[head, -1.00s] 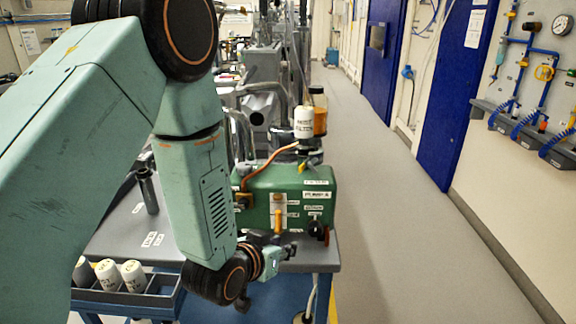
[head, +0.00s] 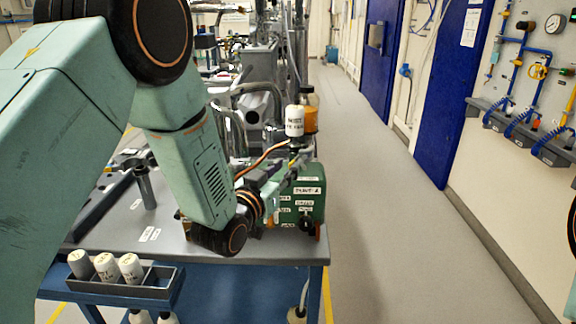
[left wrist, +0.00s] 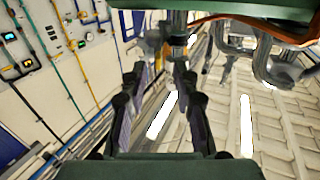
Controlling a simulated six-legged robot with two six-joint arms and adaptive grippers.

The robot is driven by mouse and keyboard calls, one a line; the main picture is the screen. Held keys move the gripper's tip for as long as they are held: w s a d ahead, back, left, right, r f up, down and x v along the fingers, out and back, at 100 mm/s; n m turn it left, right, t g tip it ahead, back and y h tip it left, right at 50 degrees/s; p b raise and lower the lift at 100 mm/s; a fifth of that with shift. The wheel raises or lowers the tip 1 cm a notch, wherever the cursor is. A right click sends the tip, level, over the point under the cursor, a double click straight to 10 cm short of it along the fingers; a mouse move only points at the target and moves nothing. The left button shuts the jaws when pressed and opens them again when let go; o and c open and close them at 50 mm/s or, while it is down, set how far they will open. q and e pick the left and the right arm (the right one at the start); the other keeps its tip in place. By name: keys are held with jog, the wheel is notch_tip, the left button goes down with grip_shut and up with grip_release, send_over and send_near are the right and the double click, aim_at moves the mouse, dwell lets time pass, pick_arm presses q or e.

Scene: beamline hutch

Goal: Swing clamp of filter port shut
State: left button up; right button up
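The white labelled mist filter (head: 294,121) stands upright above the green pump housing (head: 312,204). Its port and clamp are small at its foot in the head view, partly hidden by my left gripper (head: 285,172). My left gripper reaches up and right in front of the housing. In the left wrist view its two dark fingers stand apart with a gap between the tips (left wrist: 160,75). Grey metal fitting parts (left wrist: 155,42) show just beyond the tips; I cannot tell the clamp's position. No grip on anything shows. My right gripper is out of view.
An amber bottle (head: 311,108) stands behind the filter. An orange hose (head: 262,159) runs beside the housing. A tray (head: 110,287) holds white canisters at the bench's front left. A dark upright cylinder (head: 146,188) stands on the bench (head: 105,222). The aisle at right is clear.

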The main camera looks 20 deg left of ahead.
aim_at(304, 158)
pick_arm(q)
jog(key=shift+w+d+r, duration=0.1)
jog(key=shift+w+d, duration=0.1)
jog(key=shift+w, duration=0.4)
jog(key=shift+w+d, duration=0.2)
jog(key=shift+w, duration=0.35)
jog(key=shift+w+a, duration=0.1)
jog(key=shift+a, duration=0.05)
grip_shut()
